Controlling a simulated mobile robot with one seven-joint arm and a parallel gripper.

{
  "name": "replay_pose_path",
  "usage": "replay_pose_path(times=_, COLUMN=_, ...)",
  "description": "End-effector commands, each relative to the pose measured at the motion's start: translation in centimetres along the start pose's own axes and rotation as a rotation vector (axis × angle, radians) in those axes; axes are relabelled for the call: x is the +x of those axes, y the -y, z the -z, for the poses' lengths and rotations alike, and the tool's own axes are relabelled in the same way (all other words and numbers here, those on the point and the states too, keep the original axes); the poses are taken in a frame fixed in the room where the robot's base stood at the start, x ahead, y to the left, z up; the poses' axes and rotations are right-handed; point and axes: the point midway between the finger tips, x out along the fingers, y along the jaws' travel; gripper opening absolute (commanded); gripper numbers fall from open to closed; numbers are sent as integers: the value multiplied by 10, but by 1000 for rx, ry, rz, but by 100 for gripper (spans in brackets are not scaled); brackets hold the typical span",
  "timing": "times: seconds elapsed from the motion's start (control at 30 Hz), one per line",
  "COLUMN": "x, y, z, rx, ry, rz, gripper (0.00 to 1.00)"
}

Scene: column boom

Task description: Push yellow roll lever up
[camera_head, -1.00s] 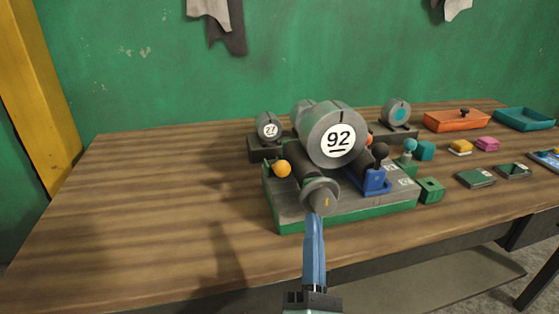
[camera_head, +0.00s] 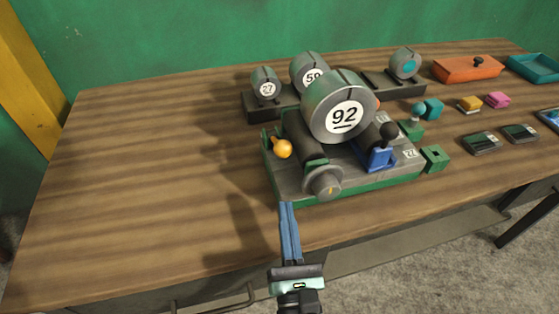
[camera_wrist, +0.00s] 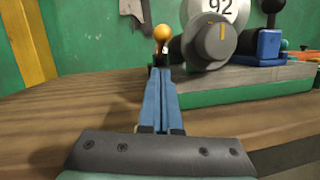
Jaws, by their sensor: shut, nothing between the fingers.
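The yellow roll lever (camera_head: 282,148) is a round yellow knob on a short stem at the left side of the green-and-grey machine (camera_head: 345,185). In the wrist view the yellow knob (camera_wrist: 163,32) stands just beyond my fingertips, in line with them; whether they touch cannot be told there. My gripper (camera_head: 287,206) is shut and empty, with its blue fingers together. In the head view its tips are at the machine's front left edge, below the knob and apart from it. The wrist view shows the shut fingers (camera_wrist: 160,72) pointing forward.
A grey dial with a yellow mark (camera_head: 322,183) is right of my fingertips. A roller marked 92 (camera_head: 345,110) sits above it, and a black-knobbed blue lever (camera_head: 380,157) is further right. A teal tray (camera_head: 533,67) stands far right. The table's left side is clear.

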Motion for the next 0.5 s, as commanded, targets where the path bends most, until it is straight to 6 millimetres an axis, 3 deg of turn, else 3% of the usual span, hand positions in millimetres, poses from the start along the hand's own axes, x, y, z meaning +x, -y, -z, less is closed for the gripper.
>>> replay_pose_path(times=0.17, x=8, y=0, z=-2, rx=1, ry=2, rz=0, gripper=0)
replay_pose_path(times=0.5, x=63, y=-1, z=-3, rx=2, ry=3, rz=-1, gripper=0)
